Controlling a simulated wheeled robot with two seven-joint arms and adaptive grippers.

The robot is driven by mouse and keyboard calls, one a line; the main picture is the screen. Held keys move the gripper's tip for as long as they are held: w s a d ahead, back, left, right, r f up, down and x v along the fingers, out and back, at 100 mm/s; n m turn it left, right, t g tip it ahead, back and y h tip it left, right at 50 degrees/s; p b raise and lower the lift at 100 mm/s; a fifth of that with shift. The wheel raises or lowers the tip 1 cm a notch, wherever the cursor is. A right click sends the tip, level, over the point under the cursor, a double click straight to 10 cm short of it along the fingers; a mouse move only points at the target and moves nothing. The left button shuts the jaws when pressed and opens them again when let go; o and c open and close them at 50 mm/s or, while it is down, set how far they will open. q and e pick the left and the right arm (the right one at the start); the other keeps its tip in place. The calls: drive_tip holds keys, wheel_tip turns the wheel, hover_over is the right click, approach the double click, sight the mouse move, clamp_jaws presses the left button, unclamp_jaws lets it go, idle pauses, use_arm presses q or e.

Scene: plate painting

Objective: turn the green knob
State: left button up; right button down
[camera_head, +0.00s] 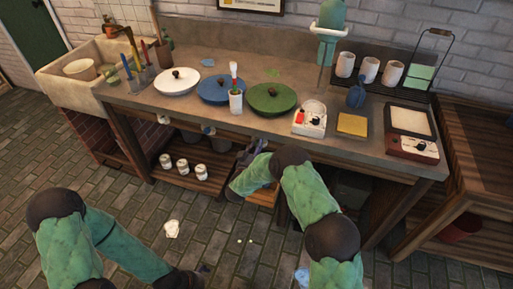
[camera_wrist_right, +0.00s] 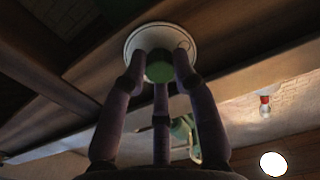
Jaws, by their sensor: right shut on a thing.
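The green knob (camera_wrist_right: 159,71) sits on a round white base (camera_wrist_right: 141,40) under the tabletop in the right wrist view. My right gripper (camera_wrist_right: 160,82) reaches up from below with its fingers closed around the knob. In the head view my right gripper (camera_head: 248,152) is at the table's front edge, partly hidden by my arm, and the green knob cannot be made out there. The green round plate (camera_head: 272,98) lies on the tabletop above that area. My left gripper (camera_head: 188,279) is low at the bottom edge, dark and too unclear to read.
A white plate (camera_head: 177,81) and a blue plate (camera_head: 221,88) lie on the worktable (camera_head: 350,82). A white knob (camera_head: 163,119) and a blue knob (camera_head: 208,130) show under its front edge. A lower shelf (camera_head: 190,181) holds white jars.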

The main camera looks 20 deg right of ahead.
drive_tip(key=shift+f+n, duration=0.1)
drive_tip(key=shift+n, duration=0.3)
drive_tip(key=n+p, duration=0.3)
drive_tip(key=n, duration=0.8)
drive_tip(key=n+p, duration=0.4)
drive_tip(key=n, duration=0.7)
drive_tip(key=shift+s+d+f+n+p, duration=0.1)
drive_tip(key=shift+s+f+n+p, duration=0.05)
drive_tip(key=shift+n+p, duration=0.2)
drive_tip(key=shift+n, duration=0.25)
drive_tip(key=c, duration=1)
unclamp_jaws()
